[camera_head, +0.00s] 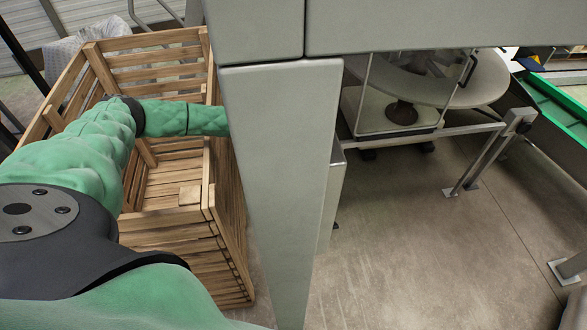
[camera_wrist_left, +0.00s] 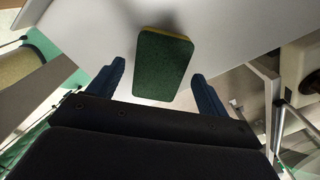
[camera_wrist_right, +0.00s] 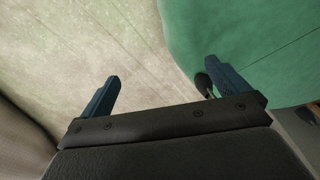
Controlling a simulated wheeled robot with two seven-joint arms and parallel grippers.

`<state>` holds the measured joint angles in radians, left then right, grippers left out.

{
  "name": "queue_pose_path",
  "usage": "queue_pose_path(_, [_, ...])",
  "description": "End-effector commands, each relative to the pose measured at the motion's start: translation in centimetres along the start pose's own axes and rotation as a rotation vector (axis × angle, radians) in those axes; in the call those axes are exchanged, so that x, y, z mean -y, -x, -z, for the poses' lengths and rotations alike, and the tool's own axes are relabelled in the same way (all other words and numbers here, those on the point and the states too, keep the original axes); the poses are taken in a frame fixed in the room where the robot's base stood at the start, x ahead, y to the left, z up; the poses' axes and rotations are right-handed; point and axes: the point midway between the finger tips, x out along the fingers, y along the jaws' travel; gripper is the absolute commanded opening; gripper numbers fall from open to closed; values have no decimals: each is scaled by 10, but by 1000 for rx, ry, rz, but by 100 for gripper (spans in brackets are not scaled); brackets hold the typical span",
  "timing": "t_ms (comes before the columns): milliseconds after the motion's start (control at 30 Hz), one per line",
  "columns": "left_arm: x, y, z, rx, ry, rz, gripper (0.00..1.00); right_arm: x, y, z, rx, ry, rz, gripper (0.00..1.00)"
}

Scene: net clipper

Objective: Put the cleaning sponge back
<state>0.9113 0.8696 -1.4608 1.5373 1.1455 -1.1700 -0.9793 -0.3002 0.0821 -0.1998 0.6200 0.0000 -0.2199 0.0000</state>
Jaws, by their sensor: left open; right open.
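The cleaning sponge (camera_wrist_left: 163,66) shows in the left wrist view, with a dark green face and a yellow edge. It is against a pale grey surface (camera_wrist_left: 225,30), just ahead of my left gripper. My left gripper (camera_wrist_left: 158,78) is open, with one blue finger on each side of the sponge and a visible gap on both sides. In the head view the left gripper and the sponge are hidden behind a grey upright panel. My right gripper (camera_wrist_right: 160,82) is open and empty in the right wrist view, above a pale floor and beside a green arm surface.
A wooden slatted crate (camera_head: 165,235) stands at the left, under my left arm. A grey machine frame (camera_head: 275,180) blocks the middle of the head view. A round table (camera_head: 440,85) and a green-edged conveyor (camera_head: 555,100) stand at the back right.

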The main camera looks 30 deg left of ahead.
Motion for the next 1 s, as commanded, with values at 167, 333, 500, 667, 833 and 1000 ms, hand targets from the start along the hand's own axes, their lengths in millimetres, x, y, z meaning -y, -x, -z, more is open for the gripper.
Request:
queue_pose_path(167, [1,30,-1,0,0,4,78,0,-20,-2,0,0,0,100])
queue_pose_path(333, [1,63,0,0,0,4,78,1,-33,-2,4,0,1,100])
queue_pose_path(500, [0,88,0,0,0,3,78,2,-35,28,-23,0,1,100])
queue_pose_path(667, [0,100,0,0,0,2,78,2,-35,39,-30,-1,1,100])
queue_pose_path(833, [0,104,0,1,0,1,78,2,-34,41,-28,-1,1,100])
queue_pose_path(1000, [0,104,0,1,0,1,78,2,-34,42,-29,-2,0,100])
